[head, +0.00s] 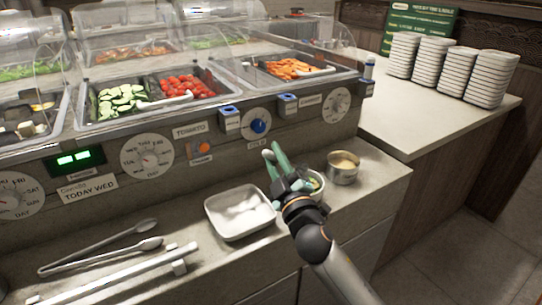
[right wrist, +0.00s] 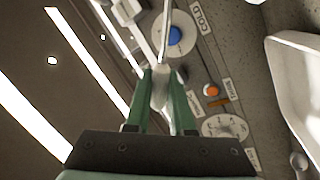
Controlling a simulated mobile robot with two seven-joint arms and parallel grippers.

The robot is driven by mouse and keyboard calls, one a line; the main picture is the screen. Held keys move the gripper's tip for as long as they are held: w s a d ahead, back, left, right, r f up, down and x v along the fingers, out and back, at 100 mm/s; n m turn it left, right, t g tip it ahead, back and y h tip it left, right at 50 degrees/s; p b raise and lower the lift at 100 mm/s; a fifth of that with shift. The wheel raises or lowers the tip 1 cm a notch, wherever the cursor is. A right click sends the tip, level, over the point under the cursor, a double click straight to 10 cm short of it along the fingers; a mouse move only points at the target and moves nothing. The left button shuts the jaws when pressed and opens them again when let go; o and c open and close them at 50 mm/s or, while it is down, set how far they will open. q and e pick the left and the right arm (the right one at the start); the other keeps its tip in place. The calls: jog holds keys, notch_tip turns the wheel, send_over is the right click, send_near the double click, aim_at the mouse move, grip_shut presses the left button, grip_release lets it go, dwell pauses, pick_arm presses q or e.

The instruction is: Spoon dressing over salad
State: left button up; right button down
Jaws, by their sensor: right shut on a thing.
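My right gripper (head: 271,151) has green fingers and is raised over the counter, in front of the dial panel. In the right wrist view it is shut on a pale, slim utensil (right wrist: 160,88) with a thin stem, which looks like a spoon; its bowl is not clear. A metal cup (head: 343,175) of cream-coloured dressing stands on the counter, right of the gripper. A second small round container (head: 318,194) is partly hidden behind my right wrist; greenish contents show. My left gripper is out of view.
Tongs (head: 100,250) lie at the left of the counter (head: 170,218), behind a rail (head: 120,277). Food trays with cucumber (head: 117,101), tomatoes (head: 185,87) and carrots (head: 296,68) sit behind clear guards. White plate stacks (head: 440,65) stand on the right counter, which has free room.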

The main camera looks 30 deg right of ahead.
pick_arm(q)
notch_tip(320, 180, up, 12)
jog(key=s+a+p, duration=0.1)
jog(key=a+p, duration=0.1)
jog(key=p, duration=1.2)
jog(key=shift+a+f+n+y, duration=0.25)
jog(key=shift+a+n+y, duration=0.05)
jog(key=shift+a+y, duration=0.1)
pick_arm(e)
jog(key=d+r+m+g+h, duration=0.1)
jog(key=d+r+m+g, duration=0.2)
jog(key=d+r+m, duration=0.5)
jog(key=m, duration=0.3)
jog(key=shift+w+d+r+m, duration=0.15)
jog(key=shift+w+m, duration=0.05)
jog(key=shift+m, duration=0.2)
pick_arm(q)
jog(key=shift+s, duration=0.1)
